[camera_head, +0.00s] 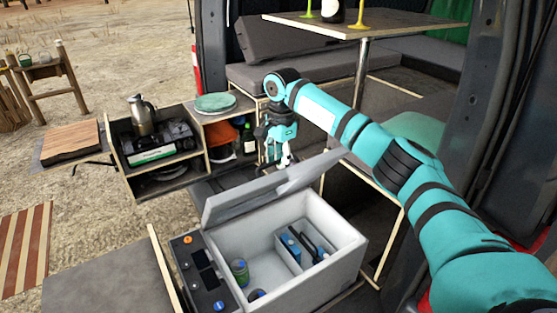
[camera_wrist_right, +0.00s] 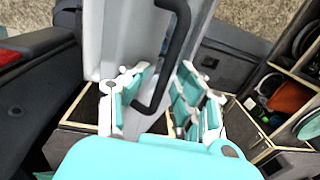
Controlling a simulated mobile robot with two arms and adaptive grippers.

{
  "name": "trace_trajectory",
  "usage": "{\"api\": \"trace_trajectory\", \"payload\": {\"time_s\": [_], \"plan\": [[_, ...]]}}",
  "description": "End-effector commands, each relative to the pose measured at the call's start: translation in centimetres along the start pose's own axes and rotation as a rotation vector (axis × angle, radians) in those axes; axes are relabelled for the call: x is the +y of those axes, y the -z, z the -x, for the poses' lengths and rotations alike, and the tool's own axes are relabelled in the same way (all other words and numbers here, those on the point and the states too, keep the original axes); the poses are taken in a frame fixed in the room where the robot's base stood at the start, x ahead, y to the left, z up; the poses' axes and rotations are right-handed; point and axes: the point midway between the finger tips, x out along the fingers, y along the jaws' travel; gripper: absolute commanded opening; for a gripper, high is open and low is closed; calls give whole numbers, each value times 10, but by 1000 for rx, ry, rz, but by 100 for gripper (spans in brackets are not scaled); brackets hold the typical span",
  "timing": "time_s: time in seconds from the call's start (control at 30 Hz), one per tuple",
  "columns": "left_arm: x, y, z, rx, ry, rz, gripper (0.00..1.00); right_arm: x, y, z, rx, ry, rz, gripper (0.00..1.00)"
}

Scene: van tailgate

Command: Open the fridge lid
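The grey fridge lid (camera_head: 262,192) stands raised and tilted at the back of the open white fridge box (camera_head: 338,268). The box's inside shows. My right gripper (camera_head: 282,160) is just behind the lid, near its raised edge, pointing down. In the right wrist view the pale lid (camera_wrist_right: 117,42) lies ahead, with a black handle (camera_wrist_right: 178,40) running between the spread fingers of my right gripper (camera_wrist_right: 150,92). The fingers look open, not closed on the handle. Whether one touches the lid or handle, I cannot tell. My left gripper is not in view.
Cans (camera_head: 239,271) and a divided compartment are inside the fridge. A control panel (camera_head: 204,280) is on its left side. A kitchen box with a stove (camera_head: 155,143) and kettle (camera_head: 142,115) stands behind left. A table (camera_head: 400,18) is at the back.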

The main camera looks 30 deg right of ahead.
Motion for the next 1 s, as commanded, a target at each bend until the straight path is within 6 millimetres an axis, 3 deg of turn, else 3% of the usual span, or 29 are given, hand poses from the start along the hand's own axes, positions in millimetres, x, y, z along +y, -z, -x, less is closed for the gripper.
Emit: {"api": "trace_trajectory", "payload": {"time_s": [0.17, 0.6, 0.8, 1.0], "plan": [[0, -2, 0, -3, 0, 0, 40, -1, 0, 17, 1, 3, -1, 34], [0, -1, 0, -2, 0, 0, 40, 0, -1, 103, 1, 2, 0, 34], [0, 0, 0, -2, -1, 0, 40, 0, -1, 119, 0, 1, 1, 34], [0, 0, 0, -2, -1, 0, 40, 0, -1, 120, 0, 0, 1, 34]]}}
